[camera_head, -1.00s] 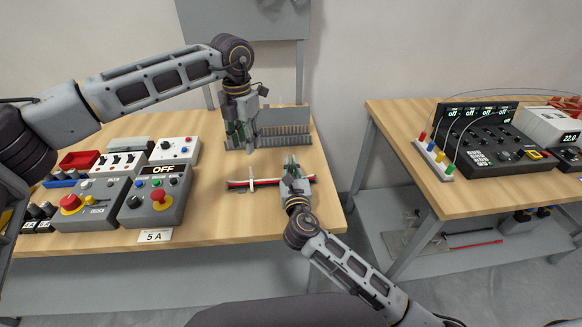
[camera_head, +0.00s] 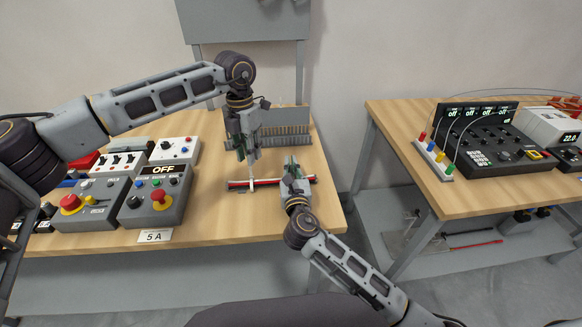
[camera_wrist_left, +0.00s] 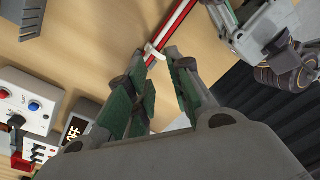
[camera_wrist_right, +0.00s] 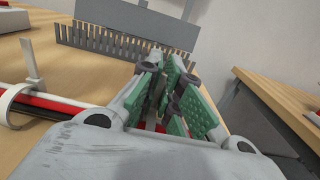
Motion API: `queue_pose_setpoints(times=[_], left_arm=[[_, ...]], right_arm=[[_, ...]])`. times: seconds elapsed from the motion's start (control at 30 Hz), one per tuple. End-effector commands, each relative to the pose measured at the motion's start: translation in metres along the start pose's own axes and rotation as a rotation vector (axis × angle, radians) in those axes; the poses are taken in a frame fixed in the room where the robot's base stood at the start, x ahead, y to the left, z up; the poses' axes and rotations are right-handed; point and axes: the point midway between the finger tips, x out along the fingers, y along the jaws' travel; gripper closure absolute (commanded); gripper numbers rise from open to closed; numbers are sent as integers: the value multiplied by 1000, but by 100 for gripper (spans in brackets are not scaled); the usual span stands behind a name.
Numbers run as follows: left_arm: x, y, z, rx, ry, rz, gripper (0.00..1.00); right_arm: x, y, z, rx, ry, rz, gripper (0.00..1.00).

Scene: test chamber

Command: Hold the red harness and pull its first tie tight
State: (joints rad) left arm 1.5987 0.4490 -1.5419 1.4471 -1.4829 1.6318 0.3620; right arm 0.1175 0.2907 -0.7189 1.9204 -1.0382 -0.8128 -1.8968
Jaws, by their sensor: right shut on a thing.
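The red harness (camera_head: 237,184), a thin bundle with red, white and black lines, lies across the table. A white tie (camera_head: 252,185) loops around it; its tail stands up in the right wrist view (camera_wrist_right: 30,61). In the left wrist view the tie (camera_wrist_left: 153,56) is just beyond the fingertips. My left gripper (camera_head: 241,157) is open and empty, pointing down above the tie. My right gripper (camera_head: 291,170) is shut on the harness to the right of the tie. Its fingers hide the gripped stretch.
A grey comb-like rack (camera_head: 284,130) stands behind the harness. Control boxes (camera_head: 157,200) and a "5 A" card (camera_head: 155,236) are at left. A second table (camera_head: 440,198) with instruments stands at right, across a gap.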

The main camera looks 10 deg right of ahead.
Motion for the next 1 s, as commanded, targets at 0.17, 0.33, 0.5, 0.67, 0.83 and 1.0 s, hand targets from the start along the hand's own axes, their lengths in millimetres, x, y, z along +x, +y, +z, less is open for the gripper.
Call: queue_pose_setpoints(times=[0.17,0.33,0.5,0.67,0.83,1.0], left_arm=[[10,-7,2,12,-8,-31,79],[6,-5,5,117,-26,-20,79],[0,-2,7,233,-38,-1,79],[-5,1,8,356,-44,19,79],[-8,5,8,490,-41,41,79],[-8,8,8,624,-32,58,79]], right_arm=[[0,0,0,0,0,0,100],[0,0,0,0,0,0,100],[0,0,0,0,0,0,100],[0,0,0,0,0,0,100],[0,0,0,0,0,0,100],[0,0,0,0,0,0,100]])
